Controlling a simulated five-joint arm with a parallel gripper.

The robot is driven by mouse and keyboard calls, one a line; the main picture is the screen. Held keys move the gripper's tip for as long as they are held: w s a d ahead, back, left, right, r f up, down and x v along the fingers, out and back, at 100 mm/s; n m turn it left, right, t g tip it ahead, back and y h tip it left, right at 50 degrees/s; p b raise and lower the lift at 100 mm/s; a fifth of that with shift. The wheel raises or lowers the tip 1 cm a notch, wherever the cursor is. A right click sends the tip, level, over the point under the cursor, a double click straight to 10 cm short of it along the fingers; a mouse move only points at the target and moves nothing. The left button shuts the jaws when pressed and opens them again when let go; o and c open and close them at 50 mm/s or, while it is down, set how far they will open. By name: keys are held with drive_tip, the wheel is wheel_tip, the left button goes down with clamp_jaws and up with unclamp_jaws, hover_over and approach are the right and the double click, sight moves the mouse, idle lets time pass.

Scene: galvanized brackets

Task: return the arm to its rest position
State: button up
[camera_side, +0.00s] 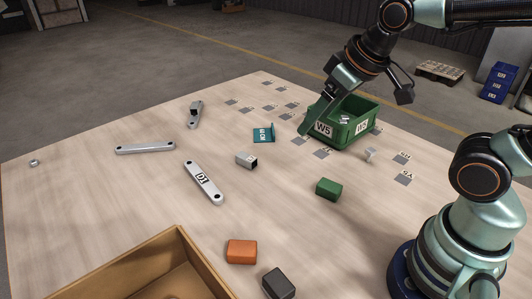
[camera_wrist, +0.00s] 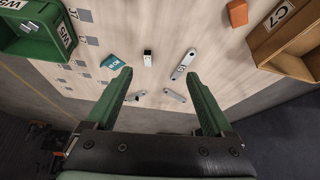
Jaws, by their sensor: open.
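My gripper (camera_side: 306,129) shows in the side view in front of the left end of a green bin marked W5 (camera_side: 340,138), its fingers pointing down and to the left. In the wrist view the two green fingers of my gripper (camera_wrist: 161,63) are spread apart with nothing between them. The green bin also shows at the upper left of the wrist view (camera_wrist: 55,45), to one side of the fingers. A small metal part (camera_side: 344,119) lies inside the bin. Whether a finger touches the bin cannot be told.
Metal bars (camera_side: 203,182), a teal bracket (camera_side: 264,133), a small metal block (camera_side: 246,160), a green block (camera_side: 329,189), an orange block (camera_side: 241,251) and a dark block (camera_side: 279,284) lie on the table. A brown box (camera_side: 180,240) stands at the front. The table's left side is mostly clear.

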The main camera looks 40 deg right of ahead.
drive_tip(key=shift+s+d+r+m+h, duration=0.1)
drive_tip(key=shift+s+d+m, duration=0.2)
drive_tip(key=shift+d, duration=0.25)
drive_tip(key=shift+s+d+r+m+h, duration=0.1)
drive_tip(key=shift+s+d+m, duration=0.15)
drive_tip(key=shift+d, duration=0.35)
drive_tip(key=shift+s+d+r+m+h, duration=0.1)
drive_tip(key=shift+s+d+m, duration=0.2)
drive_tip(key=shift+d, duration=0.25)
